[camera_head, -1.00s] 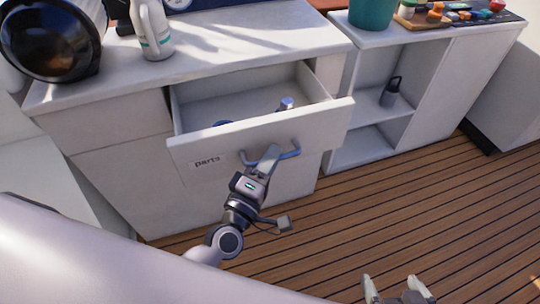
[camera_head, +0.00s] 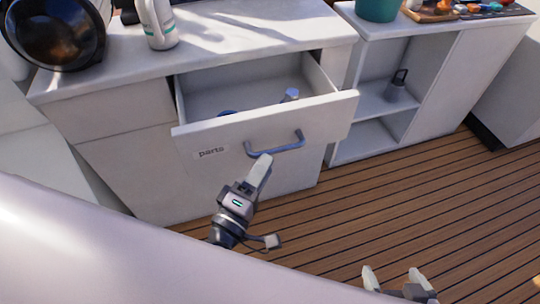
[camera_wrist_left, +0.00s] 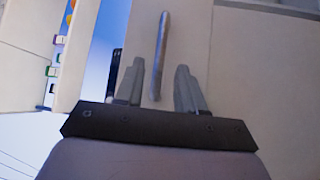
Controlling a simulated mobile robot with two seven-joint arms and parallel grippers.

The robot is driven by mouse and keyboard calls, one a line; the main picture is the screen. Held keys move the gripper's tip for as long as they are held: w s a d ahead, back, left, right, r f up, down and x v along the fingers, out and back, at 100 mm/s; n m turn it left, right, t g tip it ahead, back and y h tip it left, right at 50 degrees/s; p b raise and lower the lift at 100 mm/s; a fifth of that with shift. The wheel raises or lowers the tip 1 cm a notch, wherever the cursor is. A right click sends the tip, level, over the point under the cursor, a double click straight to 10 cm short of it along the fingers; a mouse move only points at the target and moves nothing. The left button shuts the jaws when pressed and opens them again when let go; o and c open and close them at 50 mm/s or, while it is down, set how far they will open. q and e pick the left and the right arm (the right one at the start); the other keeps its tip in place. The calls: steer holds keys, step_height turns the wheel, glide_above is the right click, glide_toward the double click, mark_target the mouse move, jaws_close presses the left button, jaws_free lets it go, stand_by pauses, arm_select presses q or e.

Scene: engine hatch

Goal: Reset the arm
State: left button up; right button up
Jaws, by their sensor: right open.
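My left gripper (camera_head: 262,165) is just in front of and below the blue handle (camera_head: 275,146) of the open drawer marked "parts" (camera_head: 220,143). In the left wrist view the left gripper's fingers (camera_wrist_left: 159,85) stand apart with a gap between them, and the handle (camera_wrist_left: 161,45) shows ahead of that gap, not clamped. My right gripper (camera_head: 396,283) is at the bottom edge of the head view, its fingers apart and empty, over the wooden deck.
The drawer stands pulled out and holds a small blue-and-silver item (camera_head: 290,95) and a blue object (camera_head: 228,112). A white bottle (camera_head: 157,24) and a black round object (camera_head: 55,35) are on the counter. The deck (camera_head: 400,190) is clear.

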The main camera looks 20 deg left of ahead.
arm_select(q)
steer(key=shift+v, duration=0.75)
steer(key=s+a+f+m+g+y, duration=0.1)
steer(key=s+a+f+m+g, duration=0.25)
steer(key=f+m+g, duration=0.35)
steer(key=s+a+f+m+g, duration=0.25)
steer(key=s+f+m, duration=0.2)
steer(key=m, duration=0.55)
step_height(320, 180, up, 14)
steer(key=s+a+p, duration=0.1)
steer(key=p, duration=1.6)
steer(key=shift+s+a+r+t+y, duration=0.15)
steer(key=shift+s+a+t+y, duration=0.05)
steer(key=shift+a+t+y, duration=0.15)
